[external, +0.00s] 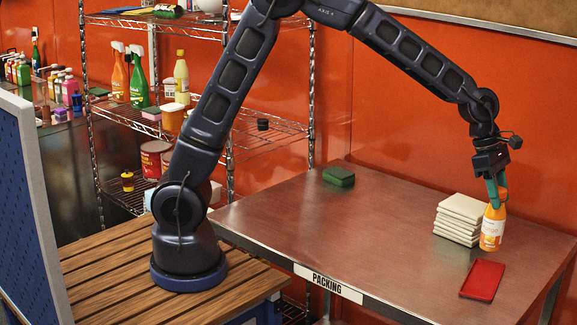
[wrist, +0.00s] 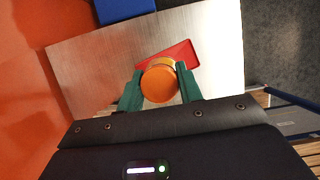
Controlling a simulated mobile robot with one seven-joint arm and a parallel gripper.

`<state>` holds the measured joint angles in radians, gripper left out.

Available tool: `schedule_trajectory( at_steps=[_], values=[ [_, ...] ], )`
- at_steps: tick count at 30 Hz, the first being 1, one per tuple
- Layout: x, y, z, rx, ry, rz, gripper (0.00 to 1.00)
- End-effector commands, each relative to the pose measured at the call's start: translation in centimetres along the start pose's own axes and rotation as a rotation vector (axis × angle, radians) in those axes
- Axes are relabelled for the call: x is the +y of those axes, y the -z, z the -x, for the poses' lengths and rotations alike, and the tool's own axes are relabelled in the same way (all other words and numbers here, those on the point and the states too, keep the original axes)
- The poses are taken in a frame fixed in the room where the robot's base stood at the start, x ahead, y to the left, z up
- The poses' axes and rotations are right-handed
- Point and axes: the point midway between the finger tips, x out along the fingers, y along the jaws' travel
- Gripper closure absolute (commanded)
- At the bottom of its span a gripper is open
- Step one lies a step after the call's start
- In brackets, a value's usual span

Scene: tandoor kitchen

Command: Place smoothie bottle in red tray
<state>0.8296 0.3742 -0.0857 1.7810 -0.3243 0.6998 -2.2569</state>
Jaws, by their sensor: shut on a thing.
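The smoothie bottle (external: 492,228) is orange with a white label and an orange cap. My gripper (external: 495,188) is shut on its upper part, with the bottle upright. I cannot tell whether its base touches the table. In the wrist view the orange cap (wrist: 159,84) sits between the green fingers of my gripper (wrist: 160,86). The red tray (external: 482,280) lies flat near the table's front right edge, in front of the bottle and apart from it. In the wrist view the red tray (wrist: 184,51) shows just beyond the bottle, partly hidden by it.
A stack of white square pieces (external: 459,218) stands close beside the bottle on its left. Dark green pads (external: 339,176) lie at the table's back left. The middle of the metal table (external: 350,235) is clear. A wire shelf (external: 270,135) stands behind.

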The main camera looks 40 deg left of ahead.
Motion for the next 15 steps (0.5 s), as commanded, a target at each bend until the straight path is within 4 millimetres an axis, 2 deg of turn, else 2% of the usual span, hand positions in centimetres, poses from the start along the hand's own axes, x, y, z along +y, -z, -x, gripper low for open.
schedule_trajectory(
  at_steps=[1,6,15],
  values=[
    [0.0,0.5,-1.1,0.002,0.001,0.001,1.0],
    [0.0,1.6,-3.6,0.002,0.001,0.002,1.0],
    [0.0,2.2,-5.3,0.0,0.0,0.001,1.0]
  ],
)
